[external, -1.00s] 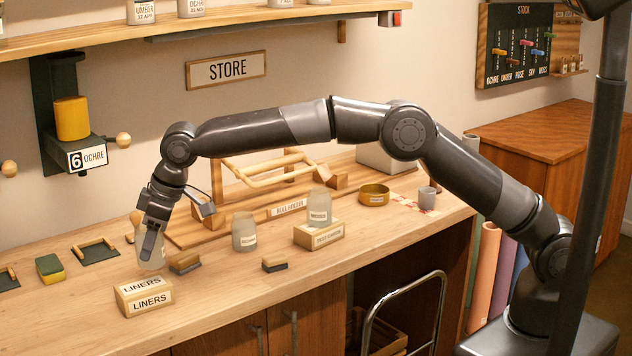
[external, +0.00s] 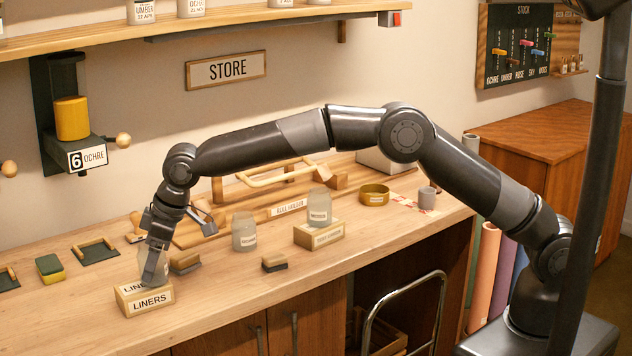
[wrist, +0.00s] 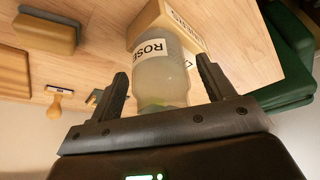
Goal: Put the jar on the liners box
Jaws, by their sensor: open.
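The jar (wrist: 163,80) is frosted, with a label reading ROSE, and it stands between the two fingers of my gripper (wrist: 163,88) in the wrist view. A gap shows on each side of it, so my gripper is open around it. In the external view the jar (external: 147,266) is partly hidden by my gripper (external: 155,270). The liners box (external: 150,299) is a small wooden block with LINERS labels. The jar's base is at the box's top; in the wrist view it meets the box (wrist: 152,18), with contact hard to confirm.
Two other frosted jars stand to the right, one on the counter (external: 244,232) and one on a wooden block (external: 318,236). A green and yellow sponge (external: 50,268) is at left. The counter's front left is clear.

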